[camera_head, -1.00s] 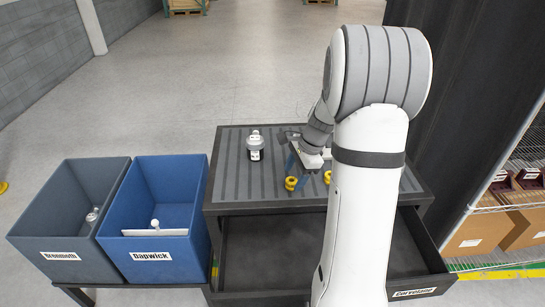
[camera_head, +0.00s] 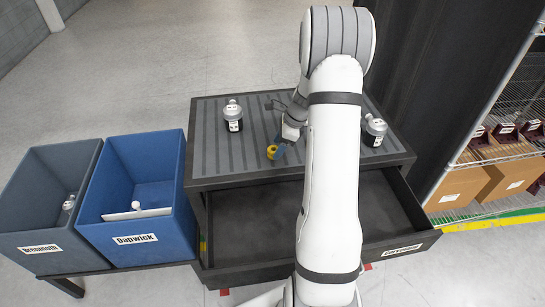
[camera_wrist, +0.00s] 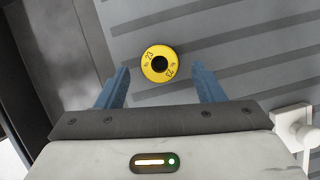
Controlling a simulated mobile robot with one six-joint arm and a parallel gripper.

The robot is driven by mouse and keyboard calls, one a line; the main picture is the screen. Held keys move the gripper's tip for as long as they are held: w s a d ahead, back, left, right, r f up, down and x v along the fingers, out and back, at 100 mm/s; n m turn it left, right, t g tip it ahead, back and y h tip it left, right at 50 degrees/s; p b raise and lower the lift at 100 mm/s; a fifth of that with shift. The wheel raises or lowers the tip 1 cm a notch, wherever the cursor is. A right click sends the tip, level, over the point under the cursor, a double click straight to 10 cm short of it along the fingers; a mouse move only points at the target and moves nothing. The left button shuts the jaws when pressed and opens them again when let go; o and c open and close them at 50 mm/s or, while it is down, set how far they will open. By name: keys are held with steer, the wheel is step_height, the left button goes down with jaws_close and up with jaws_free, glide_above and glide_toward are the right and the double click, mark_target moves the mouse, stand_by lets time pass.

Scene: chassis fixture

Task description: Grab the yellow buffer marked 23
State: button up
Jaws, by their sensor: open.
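The yellow buffer marked 23 (camera_wrist: 147,60) is a round ring with a dark centre hole, on the grey ribbed tabletop. In the head view the yellow buffer (camera_head: 271,153) stands near the table's front edge. My gripper (camera_wrist: 160,78) has its two blue fingers spread, one on each side of the buffer's near part in the wrist view. Nothing is between the fingertips except the near edge of the buffer and tabletop. In the head view my gripper (camera_head: 279,143) is beside and above the buffer. My arm hides part of the table.
An open drawer (camera_head: 250,225) lies below. A blue bin (camera_head: 150,238) and a grey bin (camera_head: 40,240) stand at left.

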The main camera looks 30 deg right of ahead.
steer(key=shift+b+x, duration=0.35)
steer(key=shift+x, duration=0.7)
steer(key=shift+r, duration=0.1)
steer(key=shift+c, duration=0.4)
steer(key=c, duration=1)
